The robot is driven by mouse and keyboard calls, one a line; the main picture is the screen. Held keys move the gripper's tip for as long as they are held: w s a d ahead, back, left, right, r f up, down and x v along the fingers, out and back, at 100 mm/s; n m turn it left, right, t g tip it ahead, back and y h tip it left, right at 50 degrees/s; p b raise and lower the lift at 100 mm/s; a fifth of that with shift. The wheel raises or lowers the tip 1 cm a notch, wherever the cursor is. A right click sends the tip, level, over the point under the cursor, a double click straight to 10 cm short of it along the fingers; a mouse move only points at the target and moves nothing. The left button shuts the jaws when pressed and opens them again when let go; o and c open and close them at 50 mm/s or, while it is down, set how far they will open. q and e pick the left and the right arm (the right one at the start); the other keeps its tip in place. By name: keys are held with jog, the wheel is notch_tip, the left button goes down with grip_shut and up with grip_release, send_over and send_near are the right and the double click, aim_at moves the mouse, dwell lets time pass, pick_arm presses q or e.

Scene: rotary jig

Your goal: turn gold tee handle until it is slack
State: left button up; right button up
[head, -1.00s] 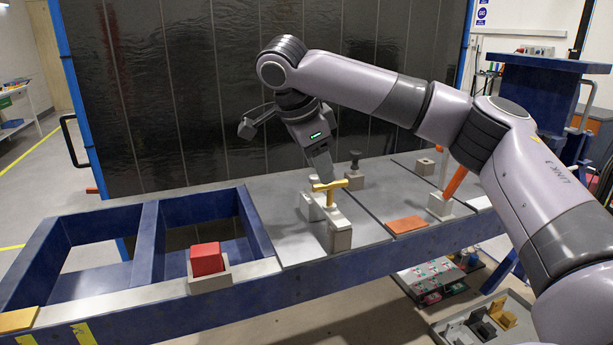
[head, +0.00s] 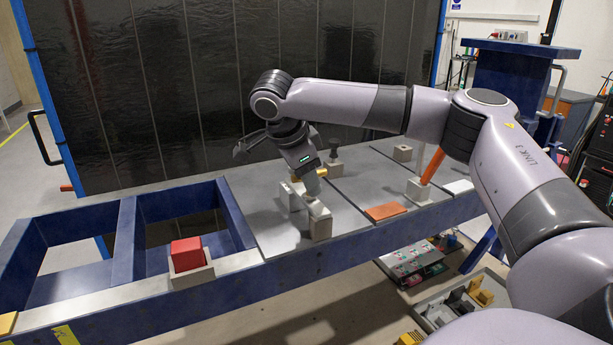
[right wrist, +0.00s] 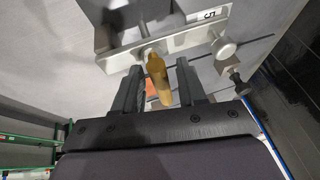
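The gold tee handle (head: 322,172) sits on a light grey bracket (head: 320,220) on the bench top. Most of it is hidden behind my right gripper (head: 312,187) in the head view. In the right wrist view the gold bar (right wrist: 158,78) lies between the two dark fingers of my right gripper (right wrist: 158,80). A narrow gap shows on each side of the bar, so the fingers are open around it. Behind the bar is a metal plate (right wrist: 185,40) with a label reading 5 and a round knob. My left gripper is not in view.
A black knob (head: 333,150) on a grey block stands just behind the bracket. A red block (head: 187,252) sits in a grey holder at left. An orange plate (head: 386,212) and an orange lever (head: 432,166) are to the right. A dark panel (head: 200,90) rises behind the bench.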

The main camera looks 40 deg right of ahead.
grip_shut()
jog(key=shift+n, duration=0.3)
